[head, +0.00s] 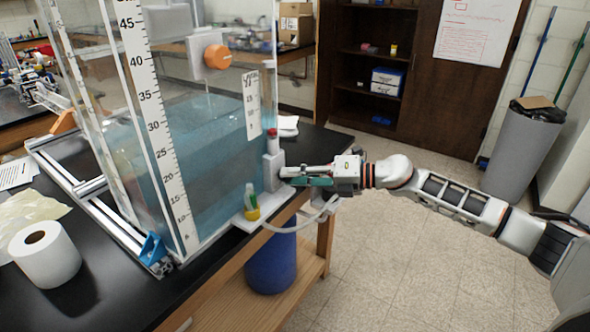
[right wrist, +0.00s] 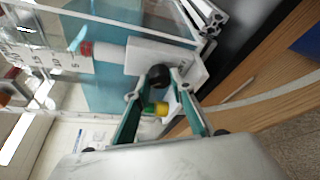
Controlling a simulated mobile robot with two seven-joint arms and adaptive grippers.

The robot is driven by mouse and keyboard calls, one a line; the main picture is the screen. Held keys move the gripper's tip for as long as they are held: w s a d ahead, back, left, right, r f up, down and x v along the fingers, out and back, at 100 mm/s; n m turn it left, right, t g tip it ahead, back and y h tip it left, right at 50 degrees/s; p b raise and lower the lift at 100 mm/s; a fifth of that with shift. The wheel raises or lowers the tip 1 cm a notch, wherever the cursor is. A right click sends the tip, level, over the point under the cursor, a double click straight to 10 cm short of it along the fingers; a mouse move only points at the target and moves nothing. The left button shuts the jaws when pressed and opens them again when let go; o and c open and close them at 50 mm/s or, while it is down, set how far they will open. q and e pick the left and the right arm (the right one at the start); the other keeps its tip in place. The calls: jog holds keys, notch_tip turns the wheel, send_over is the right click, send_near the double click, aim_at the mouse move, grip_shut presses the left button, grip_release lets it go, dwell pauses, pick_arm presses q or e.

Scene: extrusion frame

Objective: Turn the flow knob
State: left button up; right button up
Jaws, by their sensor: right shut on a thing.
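The clear tank (head: 170,120) holds blue water and stands on the black bench. A white block (head: 272,172) with a red-topped tube is fixed low at the tank's right corner. In the right wrist view a round black knob (right wrist: 159,76) sits on the front of this white block (right wrist: 150,54). My right gripper (head: 287,174) reaches in from the right to the block, and its fingers hide the knob in the head view. In the right wrist view the fingers of the right gripper (right wrist: 158,90) stand on either side of the knob, shut on it. My left gripper is not in view.
An orange knob (head: 217,56) is on the tank's upper part. A green and yellow part (head: 251,203) stands on the ledge just below the block. A pale hose (head: 310,217) loops under my gripper. A paper roll (head: 45,255) and a blue bucket (head: 271,264) are nearby.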

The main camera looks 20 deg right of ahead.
pick_arm(q)
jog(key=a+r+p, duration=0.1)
jog(key=p, duration=0.1)
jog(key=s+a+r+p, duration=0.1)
jog(key=p, duration=0.1)
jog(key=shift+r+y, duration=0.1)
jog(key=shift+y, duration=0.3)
pick_arm(e)
jog(key=n+h, duration=0.1)
jog(key=n, duration=0.1)
jog(key=n+h, duration=0.1)
jog(key=n, duration=0.1)
jog(key=shift+s+a+t+h, duration=0.1)
jog(key=shift+s+t+h, duration=0.05)
jog(key=shift+t+h, duration=0.15)
jog(key=o, duration=1.1)
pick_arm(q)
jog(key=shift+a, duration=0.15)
pick_arm(e)
jog(key=shift+o, duration=0.2)
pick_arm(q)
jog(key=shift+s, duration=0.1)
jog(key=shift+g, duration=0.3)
pick_arm(e)
jog(key=shift+r, duration=0.1)
